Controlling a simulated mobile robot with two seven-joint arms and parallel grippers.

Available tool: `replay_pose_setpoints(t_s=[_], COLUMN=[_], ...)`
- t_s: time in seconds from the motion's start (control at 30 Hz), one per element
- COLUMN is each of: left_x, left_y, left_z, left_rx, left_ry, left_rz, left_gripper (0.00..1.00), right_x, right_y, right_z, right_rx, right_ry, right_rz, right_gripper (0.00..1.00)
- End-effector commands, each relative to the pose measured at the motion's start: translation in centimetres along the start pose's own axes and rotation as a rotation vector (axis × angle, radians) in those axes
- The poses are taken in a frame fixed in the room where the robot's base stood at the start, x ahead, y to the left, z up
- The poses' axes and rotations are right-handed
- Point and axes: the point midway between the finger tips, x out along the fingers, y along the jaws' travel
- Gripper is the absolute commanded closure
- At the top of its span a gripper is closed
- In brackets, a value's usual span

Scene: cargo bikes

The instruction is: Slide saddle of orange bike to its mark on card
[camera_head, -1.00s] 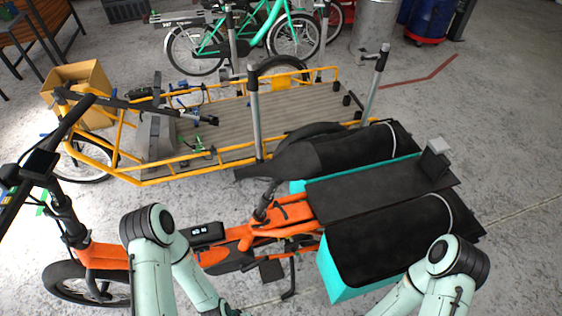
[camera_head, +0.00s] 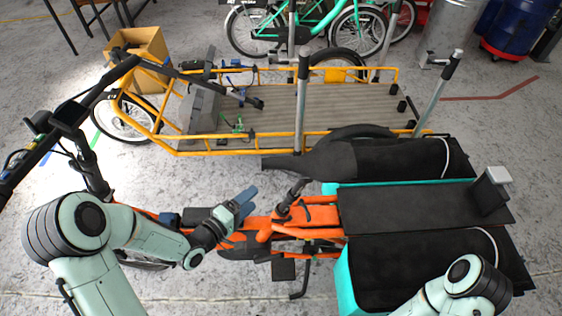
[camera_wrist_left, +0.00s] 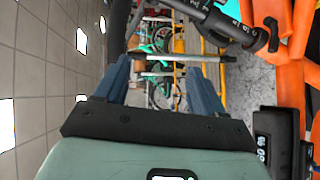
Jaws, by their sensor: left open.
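The orange bike (camera_head: 262,226) lies across the lower middle of the head view. Its black saddle (camera_head: 318,160), nose to the left, tops a short dark post (camera_head: 291,195) rising from the orange frame. My left gripper (camera_head: 246,202) is open, with blue fingers, above the frame and left of the post, apart from the saddle. In the left wrist view nothing is between the fingers (camera_wrist_left: 160,65); a black tube with white markings (camera_wrist_left: 225,20) crosses at upper right beside the orange frame (camera_wrist_left: 295,70). I cannot make out a card or its mark. My right gripper is out of view.
Black panniers (camera_head: 405,265) and a flat black rack (camera_head: 420,205) fill the right side. A yellow cargo bike (camera_head: 330,108) with upright grey posts (camera_head: 302,100) stands behind. The orange bike's handlebar (camera_head: 95,90) rises at left. Bare floor shows at far right.

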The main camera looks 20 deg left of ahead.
Motion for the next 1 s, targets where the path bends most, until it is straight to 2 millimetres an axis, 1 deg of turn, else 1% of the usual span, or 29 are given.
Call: replay_pose_setpoints(t_s=[0.03, 0.1, 0.2, 0.27, 0.33, 0.47, 0.7, 0.8, 0.9, 1.0], left_x=[-0.4, -0.7, -0.9, -0.6, 0.0, 2.2, 7.3, 9.1, 10.6, 11.5], left_y=[1.7, 3.5, 4.7, 5.0, 5.1, 5.5, 6.3, 6.6, 6.8, 7.0], left_z=[-0.2, -0.1, 0.1, 0.1, 0.2, 0.4, 0.8, 0.8, 0.8, 0.9], left_rx=[-0.016, -0.042, -0.063, -0.066, -0.068, -0.07, -0.07, -0.069, -0.069, -0.068], left_ry=[-0.013, -0.038, -0.061, -0.066, -0.069, -0.069, -0.068, -0.067, -0.065, -0.066], left_rz=[0.061, 0.119, 0.158, 0.166, 0.167, 0.166, 0.166, 0.165, 0.164, 0.163], left_gripper=[0.3, 0.3, 0.3, 0.3, 0.3, 0.3, 0.3, 0.3, 0.3, 0.3], right_x=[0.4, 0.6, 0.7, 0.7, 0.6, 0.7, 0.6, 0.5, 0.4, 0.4], right_y=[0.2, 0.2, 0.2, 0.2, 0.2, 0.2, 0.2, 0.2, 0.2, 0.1], right_z=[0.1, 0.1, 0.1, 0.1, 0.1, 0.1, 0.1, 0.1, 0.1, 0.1], right_rx=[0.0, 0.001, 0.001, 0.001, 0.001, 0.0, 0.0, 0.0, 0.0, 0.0], right_ry=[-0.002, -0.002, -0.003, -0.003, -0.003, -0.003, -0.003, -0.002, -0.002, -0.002], right_rz=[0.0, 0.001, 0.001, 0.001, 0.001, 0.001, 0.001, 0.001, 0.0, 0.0], right_gripper=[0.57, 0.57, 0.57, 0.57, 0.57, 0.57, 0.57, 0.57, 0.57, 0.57])
